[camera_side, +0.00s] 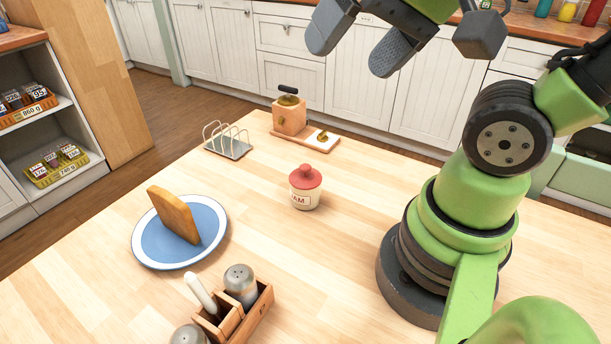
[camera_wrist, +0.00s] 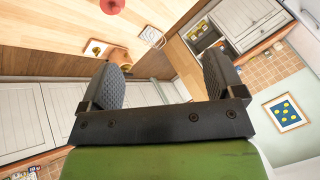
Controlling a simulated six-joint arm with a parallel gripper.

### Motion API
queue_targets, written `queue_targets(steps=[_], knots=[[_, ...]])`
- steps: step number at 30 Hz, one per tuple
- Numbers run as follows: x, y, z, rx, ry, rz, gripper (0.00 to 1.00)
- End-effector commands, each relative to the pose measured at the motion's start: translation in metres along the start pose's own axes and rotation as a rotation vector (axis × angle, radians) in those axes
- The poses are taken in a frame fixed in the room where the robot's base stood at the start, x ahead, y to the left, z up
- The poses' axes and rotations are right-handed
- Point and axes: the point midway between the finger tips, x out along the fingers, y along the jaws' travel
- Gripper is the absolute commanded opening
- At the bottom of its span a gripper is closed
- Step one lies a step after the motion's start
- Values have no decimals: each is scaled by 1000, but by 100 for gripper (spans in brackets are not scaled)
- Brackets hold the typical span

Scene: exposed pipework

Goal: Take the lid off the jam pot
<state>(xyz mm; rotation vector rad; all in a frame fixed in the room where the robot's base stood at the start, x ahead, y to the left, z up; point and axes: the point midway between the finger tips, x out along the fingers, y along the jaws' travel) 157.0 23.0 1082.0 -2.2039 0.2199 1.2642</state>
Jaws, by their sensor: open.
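The jam pot (camera_side: 304,199) is a small white jar with a label, standing upright on the wooden table. Its red lid (camera_side: 305,177), with a round knob, sits on top of it. In the wrist view the red lid (camera_wrist: 112,6) shows at the top edge, partly cut off. My gripper (camera_side: 358,42) is high above the table's far side, up and to the right of the pot and well apart from it. Its two grey fingers are spread wide with nothing between them, as the wrist view also shows (camera_wrist: 165,80).
A blue plate (camera_side: 151,240) with a slice of toast (camera_side: 174,215) stands left of the pot. A toast rack (camera_side: 228,141) and a wooden block on a board (camera_side: 318,143) stand behind. A wooden caddy (camera_side: 243,314) with shakers is in front. The table around the pot is clear.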

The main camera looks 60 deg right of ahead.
Motion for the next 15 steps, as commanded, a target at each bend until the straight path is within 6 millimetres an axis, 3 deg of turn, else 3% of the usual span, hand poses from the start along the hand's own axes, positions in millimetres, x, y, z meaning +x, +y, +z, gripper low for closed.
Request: queue_targets(steps=[9,15], knots=[[75,18,-43,909,-71,313,88],[130,42,-52,1438,4,525,88]])
